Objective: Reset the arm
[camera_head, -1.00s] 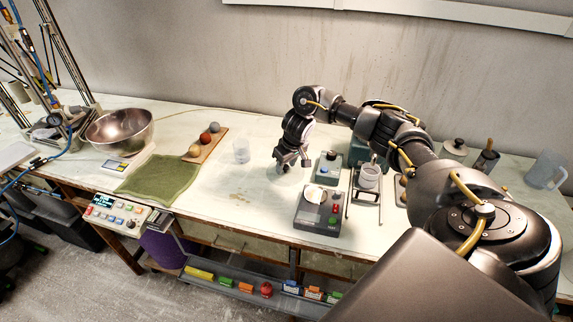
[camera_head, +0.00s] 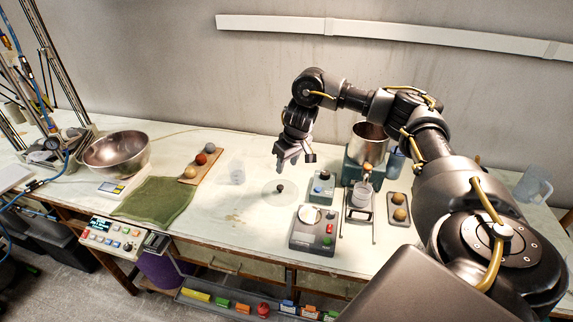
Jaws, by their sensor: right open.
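My right arm (camera_head: 432,150) comes in from the right and arches over the table. Its gripper (camera_head: 291,164) hangs open and empty, pointing down, above a small dark ball (camera_head: 280,188). The ball rests on a pale round disc (camera_head: 268,196) on the table, clear of the fingers. My left gripper is not in view.
A clear cup (camera_head: 237,172), ball board (camera_head: 203,165), green cloth (camera_head: 158,199) and steel bowl (camera_head: 115,153) are left.

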